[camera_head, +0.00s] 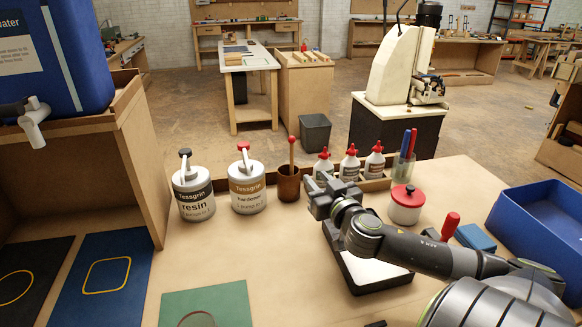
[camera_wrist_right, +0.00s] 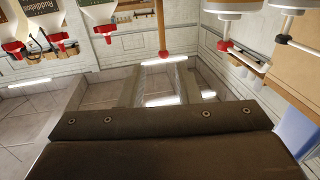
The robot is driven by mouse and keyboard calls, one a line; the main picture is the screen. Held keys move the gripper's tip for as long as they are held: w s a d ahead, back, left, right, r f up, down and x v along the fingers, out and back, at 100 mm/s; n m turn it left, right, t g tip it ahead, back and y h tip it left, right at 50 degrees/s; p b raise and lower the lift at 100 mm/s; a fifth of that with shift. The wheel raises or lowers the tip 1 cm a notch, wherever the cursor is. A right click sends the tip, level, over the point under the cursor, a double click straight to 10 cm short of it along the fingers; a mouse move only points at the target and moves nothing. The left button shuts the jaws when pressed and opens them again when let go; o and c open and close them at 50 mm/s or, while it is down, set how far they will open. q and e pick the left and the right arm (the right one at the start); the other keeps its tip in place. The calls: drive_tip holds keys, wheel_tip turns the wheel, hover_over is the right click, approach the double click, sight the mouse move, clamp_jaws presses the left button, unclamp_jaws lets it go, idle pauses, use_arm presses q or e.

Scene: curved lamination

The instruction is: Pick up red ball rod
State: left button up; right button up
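The red ball rod (camera_head: 291,150) stands upright in a brown cup (camera_head: 288,186) at the back of the workbench, ball end up. My right gripper (camera_head: 316,192) is just right of and in front of the cup, and apart from the rod. In the right wrist view, which looks upside down, the rod's red ball (camera_wrist_right: 164,54) is ahead of my right fingers (camera_wrist_right: 161,90). The fingers look spread with nothing between them. My left gripper is not in view.
Resin (camera_head: 192,189) and hardener (camera_head: 246,185) pump cans stand left of the cup. Several red-capped bottles (camera_head: 349,163) stand to its right in a wooden tray. A red-lidded pot (camera_head: 405,206) and blue bin (camera_head: 545,222) are farther right. The bench's front middle is mostly clear.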

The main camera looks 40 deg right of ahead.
drive_tip(key=p, duration=0.1)
approach(292, 153)
drive_tip(key=x, duration=0.5)
drive_tip(key=shift+f+p+x, duration=0.15)
drive_tip(key=shift+p+x, duration=0.25)
drive_tip(key=shift+x, duration=1)
drive_tip(key=shift+f+p+x, duration=0.1)
drive_tip(key=shift+p+x, duration=0.25)
drive_tip(key=shift+x, duration=1.05)
drive_tip(key=shift+d, duration=0.1)
clamp_jaws()
